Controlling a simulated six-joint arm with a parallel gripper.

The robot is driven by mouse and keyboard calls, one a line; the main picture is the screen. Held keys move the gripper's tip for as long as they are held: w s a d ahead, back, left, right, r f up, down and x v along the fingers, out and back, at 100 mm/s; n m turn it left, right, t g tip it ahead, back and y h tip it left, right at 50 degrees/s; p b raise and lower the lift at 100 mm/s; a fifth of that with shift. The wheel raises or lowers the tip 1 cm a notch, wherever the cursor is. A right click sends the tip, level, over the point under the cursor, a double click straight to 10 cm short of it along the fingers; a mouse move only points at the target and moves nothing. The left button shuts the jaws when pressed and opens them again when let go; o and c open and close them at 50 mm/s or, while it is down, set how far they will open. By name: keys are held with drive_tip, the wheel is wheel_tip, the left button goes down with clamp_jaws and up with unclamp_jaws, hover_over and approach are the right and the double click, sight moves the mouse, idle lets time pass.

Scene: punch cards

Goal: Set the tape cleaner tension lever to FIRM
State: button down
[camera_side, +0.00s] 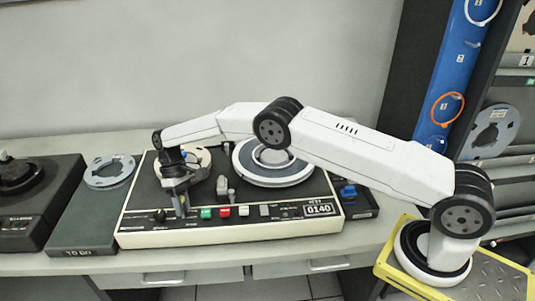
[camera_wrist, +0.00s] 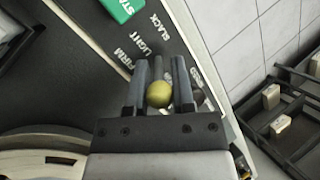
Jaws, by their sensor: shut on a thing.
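The tension lever shows in the wrist view as a round olive-yellow knob (camera_wrist: 158,95) with a grey stem above it. My gripper (camera_wrist: 160,64) is shut on the lever, with one dark finger on each side. The printed words SLACK (camera_wrist: 161,22), LIGHT (camera_wrist: 141,46) and FIRM (camera_wrist: 126,59) run in a slanting row beyond the fingers. The lever's base is partly hidden, and I cannot tell which word it points to. In the side view my gripper (camera_side: 181,206) reaches down at the front left of the tape machine (camera_side: 130,236); the lever is too small to make out there.
Green (camera_side: 206,213), red (camera_side: 225,211) and white buttons sit right of my gripper. Two reels lie on the machine, including the large right one (camera_side: 275,178). A TO DO tray (camera_side: 82,235) and a dark machine (camera_side: 30,220) stand left; a blue item (camera_side: 348,191) lies right.

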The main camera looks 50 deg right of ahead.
idle(0.3)
drive_tip(key=shift+c, duration=2.3)
unclamp_jaws()
drive_tip(key=v, duration=0.7)
drive_tip(key=shift+w+r, duration=0.2)
drive_tip(key=shift+r, duration=0.1)
drive_tip(key=shift+d, duration=0.15)
drive_tip(key=shift+r, duration=0.1)
